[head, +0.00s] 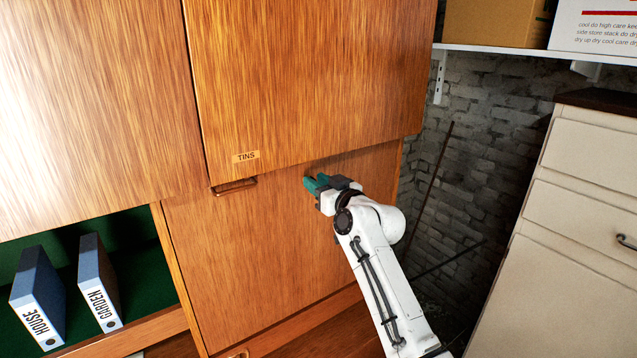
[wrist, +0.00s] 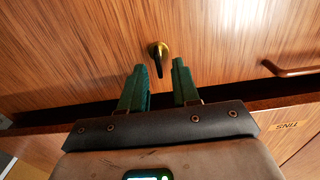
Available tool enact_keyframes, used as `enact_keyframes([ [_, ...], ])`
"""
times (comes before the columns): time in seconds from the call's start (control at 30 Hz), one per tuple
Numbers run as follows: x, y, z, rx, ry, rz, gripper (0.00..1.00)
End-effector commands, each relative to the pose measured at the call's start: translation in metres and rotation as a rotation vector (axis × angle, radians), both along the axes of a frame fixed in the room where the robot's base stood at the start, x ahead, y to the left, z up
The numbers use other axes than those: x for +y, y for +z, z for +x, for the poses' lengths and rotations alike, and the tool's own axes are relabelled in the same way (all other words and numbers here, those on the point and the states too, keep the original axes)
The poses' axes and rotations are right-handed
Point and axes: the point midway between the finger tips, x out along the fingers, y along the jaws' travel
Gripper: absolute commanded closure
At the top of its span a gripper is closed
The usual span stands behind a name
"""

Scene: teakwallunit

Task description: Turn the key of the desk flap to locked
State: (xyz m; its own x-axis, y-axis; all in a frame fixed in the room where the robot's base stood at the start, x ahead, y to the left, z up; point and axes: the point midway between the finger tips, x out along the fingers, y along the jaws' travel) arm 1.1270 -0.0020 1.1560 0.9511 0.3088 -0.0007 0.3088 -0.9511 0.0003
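The desk flap (head: 250,250) is the closed wooden panel below the door labelled TINS. It also fills the top of the wrist view (wrist: 90,50). The small brass key (wrist: 158,50) sticks out of the flap near its edge by the TINS door. Its narrow bow lies roughly up and down in the wrist view. My gripper (head: 311,182) is at the flap's upper right, its green fingers pointing at the panel. In the wrist view the fingers (wrist: 159,66) are apart, one on each side of the key's line, with nothing visibly clamped. My gripper hides the key in the head view.
A bar handle (head: 234,186) sits beside the key, under the TINS label (head: 246,156). The overhanging TINS door (head: 310,80) is close to my gripper. Blue binders (head: 98,285) stand in a green compartment at left. A cream cabinet (head: 570,230) stands at right.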

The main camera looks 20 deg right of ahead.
Motion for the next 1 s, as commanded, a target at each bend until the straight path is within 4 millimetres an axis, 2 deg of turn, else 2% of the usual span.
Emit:
enact_keyframes([
  [0.23,0.0003,0.0002,0.0001,0.0,0.0,0.0,0.71],
  [0.53,0.0001,0.0002,0.0,0.0,0.0,0.0,1.0],
  [1.0,-0.0002,0.0001,0.0,0.003,0.0,0.014,1.0],
])
